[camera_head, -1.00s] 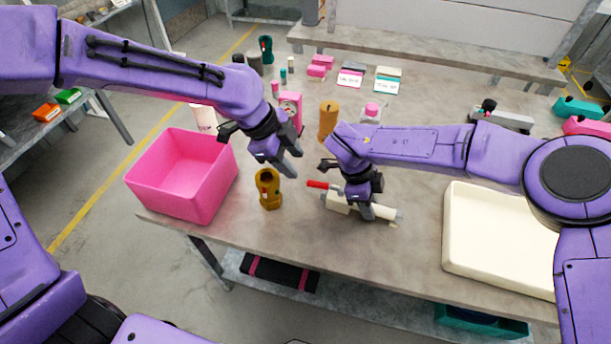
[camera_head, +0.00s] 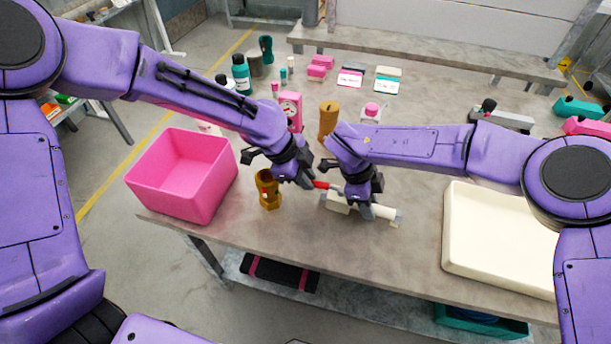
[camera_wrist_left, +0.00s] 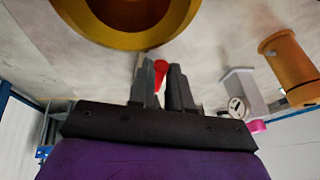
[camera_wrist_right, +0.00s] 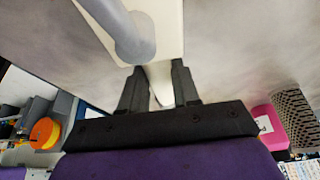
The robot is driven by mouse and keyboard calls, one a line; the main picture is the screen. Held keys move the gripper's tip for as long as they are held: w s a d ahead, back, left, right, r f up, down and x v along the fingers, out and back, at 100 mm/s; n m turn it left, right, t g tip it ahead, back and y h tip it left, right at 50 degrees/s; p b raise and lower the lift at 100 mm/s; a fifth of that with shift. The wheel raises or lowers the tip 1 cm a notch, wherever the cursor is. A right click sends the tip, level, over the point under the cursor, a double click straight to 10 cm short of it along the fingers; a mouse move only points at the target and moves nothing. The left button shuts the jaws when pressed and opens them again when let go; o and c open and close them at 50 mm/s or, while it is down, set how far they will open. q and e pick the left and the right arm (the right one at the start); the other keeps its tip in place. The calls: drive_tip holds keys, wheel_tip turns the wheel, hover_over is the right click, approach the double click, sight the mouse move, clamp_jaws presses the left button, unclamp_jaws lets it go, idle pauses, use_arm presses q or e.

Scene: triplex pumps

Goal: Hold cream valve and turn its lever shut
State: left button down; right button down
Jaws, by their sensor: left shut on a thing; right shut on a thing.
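The cream valve (camera_head: 384,212) lies on the grey table in the head view, with its red lever (camera_head: 323,184) pointing left. My right gripper (camera_head: 367,207) is shut on the valve body from above; the cream body also shows between its fingers in the right wrist view (camera_wrist_right: 161,84). My left gripper (camera_head: 309,185) is at the lever's left end. In the left wrist view the red lever (camera_wrist_left: 160,72) sits between the fingers (camera_wrist_left: 164,80), which are shut on it. Part of the valve is hidden under the right gripper.
A brass fitting (camera_head: 268,190) stands close left of my left gripper. A pink bin (camera_head: 212,192) is at the table's left edge and a cream tray (camera_head: 463,262) at right. An orange cylinder (camera_head: 328,120) and a pink gauge stand (camera_head: 292,110) are behind the grippers.

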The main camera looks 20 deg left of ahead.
use_arm(q)
drive_tip(key=shift+s, duration=0.1)
idle(0.3)
drive_tip(key=s+n, duration=0.1)
drive_tip(key=n, duration=0.1)
drive_tip(key=s+d+n+t+y, duration=0.1)
drive_tip(key=s+n, duration=0.1)
drive_tip(key=shift+s+d+n, duration=0.1)
drive_tip(key=shift+n, duration=0.2)
drive_tip(key=s+n, duration=0.1)
drive_tip(key=d+n+t+y, duration=0.1)
drive_tip(key=n, duration=0.1)
drive_tip(key=shift+s+d+y, duration=0.2)
drive_tip(key=shift+s+y, duration=0.1)
drive_tip(key=shift+s, duration=0.1)
drive_tip(key=shift+s+d+r+n+t+y, duration=0.15)
drive_tip(key=shift+s+d+n+y, duration=0.2)
drive_tip(key=shift+n, duration=0.4)
drive_tip(key=shift+s+d+f+n+t+y, duration=0.1)
drive_tip(key=shift+s+d+n+t+y, duration=0.1)
drive_tip(key=shift+d+n, duration=0.4)
drive_tip(key=shift+a, duration=0.15)
drive_tip(key=c, duration=1.1)
unclamp_jaws()
drive_tip(key=shift+o, duration=0.2)
drive_tip(key=shift+a, duration=0.1)
